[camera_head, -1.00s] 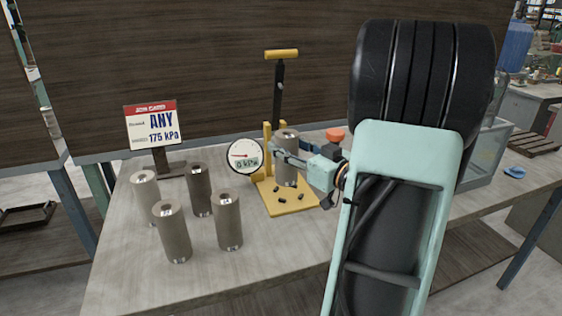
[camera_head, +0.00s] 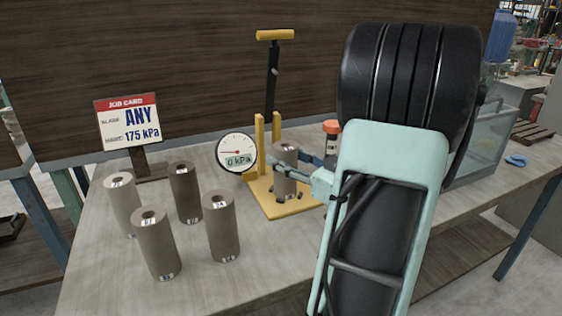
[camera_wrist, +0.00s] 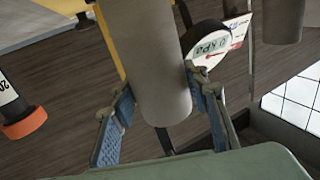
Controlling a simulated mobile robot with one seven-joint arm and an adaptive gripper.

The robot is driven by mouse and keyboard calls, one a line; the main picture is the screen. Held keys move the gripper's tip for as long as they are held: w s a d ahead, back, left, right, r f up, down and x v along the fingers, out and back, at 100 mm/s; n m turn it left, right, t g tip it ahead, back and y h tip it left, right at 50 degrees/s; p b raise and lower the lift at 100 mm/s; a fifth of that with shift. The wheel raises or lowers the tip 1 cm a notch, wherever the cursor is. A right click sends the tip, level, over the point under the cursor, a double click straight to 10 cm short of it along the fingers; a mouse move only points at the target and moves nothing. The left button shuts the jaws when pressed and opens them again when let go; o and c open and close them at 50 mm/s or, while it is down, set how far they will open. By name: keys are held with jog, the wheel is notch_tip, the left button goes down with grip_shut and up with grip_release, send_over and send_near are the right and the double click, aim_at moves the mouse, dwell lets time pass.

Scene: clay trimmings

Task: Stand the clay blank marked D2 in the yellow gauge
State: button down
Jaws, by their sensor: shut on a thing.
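The yellow gauge (camera_head: 262,205) stands on the table, with a flat base, uprights, a dark lever with a yellow handle, and a round dial (camera_head: 237,152) reading 0 kPa. My gripper (camera_head: 297,172) is shut on a grey clay blank (camera_head: 285,180), held upright over the gauge's base beside the uprights. I cannot tell whether its lower end touches the base. The wrist view shows this blank (camera_wrist: 155,65) between the two blue fingers of my gripper (camera_wrist: 163,115). No mark on it is readable, so I cannot tell whether it is D2.
Several other blanks (camera_head: 155,245) stand left of the gauge, before a job card (camera_head: 128,122) reading ANY, 175 kPa. Small dark bits (camera_head: 300,196) lie on the gauge's base. An orange-capped container (camera_head: 331,138) is close behind my gripper. A clear bin (camera_head: 470,155) stands at right.

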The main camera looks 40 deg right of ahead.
jog(key=shift+s+r, duration=0.1)
jog(key=shift+r, duration=0.1)
jog(key=shift+f, duration=0.15)
jog(key=c, duration=1.1)
grip_release()
jog(key=shift+f, duration=0.1)
jog(key=shift+c, duration=0.2)
jog(key=shift+s+d+r, duration=0.1)
jog(key=shift+s+r, duration=0.05)
jog(key=shift+r, duration=0.05)
jog(key=s+d+p, duration=0.1)
jog(key=s, duration=1)
jog(key=shift+s+d+p, duration=0.3)
jog(key=shift+d, duration=0.05)
